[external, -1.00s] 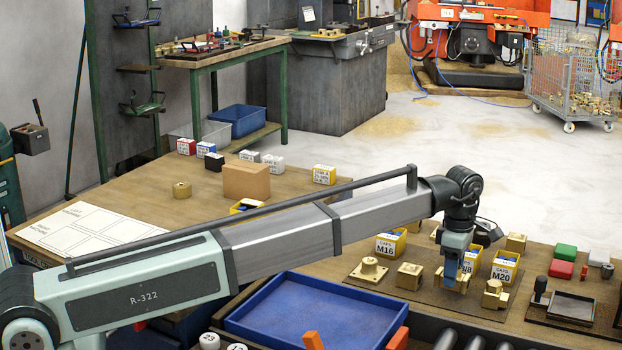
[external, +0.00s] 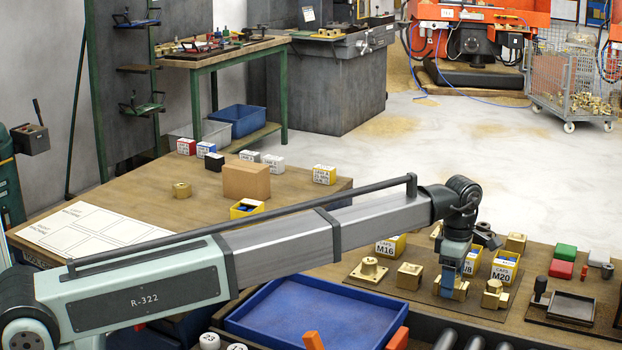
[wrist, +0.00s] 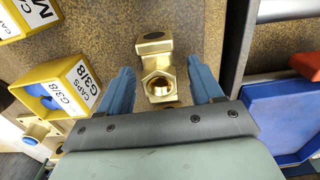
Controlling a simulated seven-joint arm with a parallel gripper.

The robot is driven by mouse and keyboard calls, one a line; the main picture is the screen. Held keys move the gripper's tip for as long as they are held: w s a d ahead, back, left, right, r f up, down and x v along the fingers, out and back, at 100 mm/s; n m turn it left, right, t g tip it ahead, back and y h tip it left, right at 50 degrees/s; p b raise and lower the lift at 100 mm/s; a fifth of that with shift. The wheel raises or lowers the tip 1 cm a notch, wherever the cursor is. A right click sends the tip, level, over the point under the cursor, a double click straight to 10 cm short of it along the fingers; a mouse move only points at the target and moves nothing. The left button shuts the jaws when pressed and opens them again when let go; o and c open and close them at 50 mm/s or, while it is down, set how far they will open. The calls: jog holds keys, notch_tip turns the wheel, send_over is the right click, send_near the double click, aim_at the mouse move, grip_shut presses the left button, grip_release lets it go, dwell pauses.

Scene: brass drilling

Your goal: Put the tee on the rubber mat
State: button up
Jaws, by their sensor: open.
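A brass tee (wrist: 155,62) with a hex threaded port lies between my fingers in the wrist view. In the external view the tee (external: 460,291) is partly hidden by my gripper. My gripper (wrist: 158,82) is open, with one blue finger on each side of the tee and visible gaps. It also shows low over the bench in the external view (external: 451,287). The tee stands on a dark brown mat (external: 428,298) with other brass fittings. Another dark mat (external: 600,322) lies at the far right. I cannot tell which one is rubber.
Near the tee are a flanged fitting (external: 368,269), a brass block (external: 408,276) and an elbow-like fitting (external: 494,294). Yellow cap bins (external: 505,266) stand behind. A blue tray (external: 310,312) and rollers (external: 475,342) are in front. A shallow metal tray (external: 572,307) stands on the right mat.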

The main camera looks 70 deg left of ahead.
notch_tip(320, 180, up, 12)
jog(key=shift+r, duration=0.15)
dwell(0.5)
dwell(0.4)
